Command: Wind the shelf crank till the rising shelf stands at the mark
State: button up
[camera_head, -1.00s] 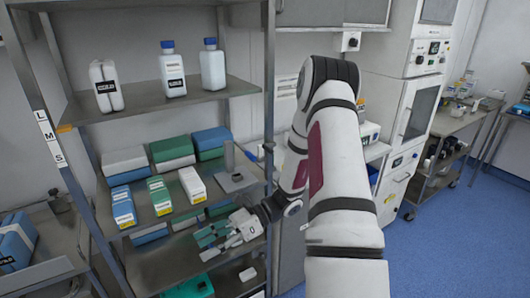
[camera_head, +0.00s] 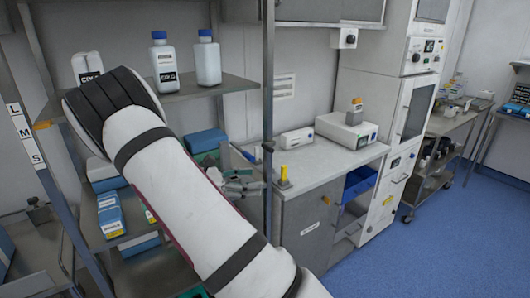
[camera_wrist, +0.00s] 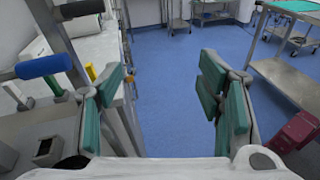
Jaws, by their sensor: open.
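The shelf rack holds an upper metal shelf (camera_head: 240,84) with an orange pointer (camera_head: 42,125) at its left corner. A strip of letters L, M, S (camera_head: 22,128) runs down the left post, and the pointer is near the M. My gripper (camera_head: 243,182) is beside the right post, partly hidden by my arm. In the wrist view my gripper (camera_wrist: 163,85) has teal pads spread apart, with only floor between them. A blue cylindrical grip (camera_wrist: 43,67) on a grey bar, possibly the crank handle, is left of and apart from the fingers.
White bottles (camera_head: 165,62) stand on the upper shelf. Boxes (camera_head: 108,215) lie on the lower shelf, partly behind my arm. A bench (camera_head: 325,165) with a white device (camera_head: 345,130) and a yellow-topped item (camera_head: 284,177) stands right of the rack. Blue floor (camera_head: 450,230) is open at right.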

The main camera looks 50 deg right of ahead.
aim_at(266, 148)
jog(key=w+a+r+n+t+h, duration=0.1)
jog(key=w+r+n+t+h, duration=0.2)
jog(key=w+r, duration=0.3)
jog(key=shift+n, duration=0.3)
jog(key=x, duration=0.4)
jog(key=p+x, duration=0.1)
jog(key=x, duration=0.4)
jog(key=f+p+x, duration=0.1)
jog(key=x, duration=0.3)
jog(key=shift+w+d+f, duration=0.1)
jog(key=shift+w+d, duration=0.15)
jog(key=shift+w, duration=0.1)
jog(key=shift+s, duration=0.1)
jog(key=c, duration=1)
